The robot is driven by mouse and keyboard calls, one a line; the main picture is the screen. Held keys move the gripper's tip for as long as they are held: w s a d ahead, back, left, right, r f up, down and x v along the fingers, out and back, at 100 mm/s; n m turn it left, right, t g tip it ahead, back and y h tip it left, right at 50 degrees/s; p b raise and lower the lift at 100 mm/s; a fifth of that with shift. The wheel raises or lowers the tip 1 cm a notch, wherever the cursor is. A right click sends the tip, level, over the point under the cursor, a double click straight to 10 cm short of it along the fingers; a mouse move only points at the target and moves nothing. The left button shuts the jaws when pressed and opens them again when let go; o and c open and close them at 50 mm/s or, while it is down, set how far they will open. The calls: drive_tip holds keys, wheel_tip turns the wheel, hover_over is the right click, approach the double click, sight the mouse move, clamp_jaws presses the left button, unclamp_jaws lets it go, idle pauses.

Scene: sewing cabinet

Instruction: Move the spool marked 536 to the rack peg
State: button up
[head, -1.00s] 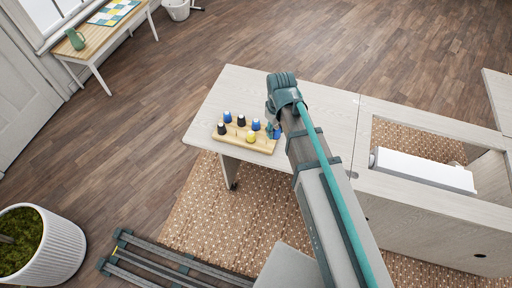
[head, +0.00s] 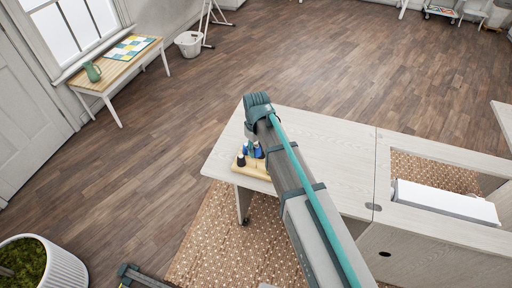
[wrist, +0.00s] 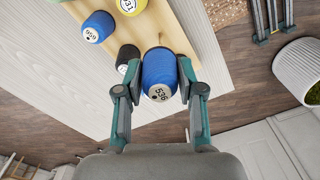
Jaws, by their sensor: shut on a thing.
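The blue spool marked 536 (wrist: 159,76) is between my gripper's fingers (wrist: 158,88) in the wrist view, its number facing the camera. My gripper is shut on it. The pale wooden rack (wrist: 181,32) lies just behind the spool in that view; I cannot tell how far the spool is above it. In the head view the rack (head: 250,171) is at the table's left end, and my arm hides part of it and the held spool.
In the wrist view, a black spool (wrist: 127,56) is close left of the held one, with another blue spool (wrist: 98,26) and a yellow spool (wrist: 131,5) further off. The pale table (head: 320,135) is clear right of my arm. A sewing machine opening (head: 435,170) lies further right.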

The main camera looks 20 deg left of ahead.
drive_tip(key=shift+f+b, duration=0.45)
drive_tip(key=shift+f, duration=0.8)
drive_tip(key=shift+f, duration=0.1)
drive_tip(key=shift+f, duration=0.4)
drive_tip(key=shift+f+b, duration=1)
drive_tip(key=shift+f, duration=0.7)
drive_tip(key=o, duration=0.9)
wheel_tip(320, 180, up, 12)
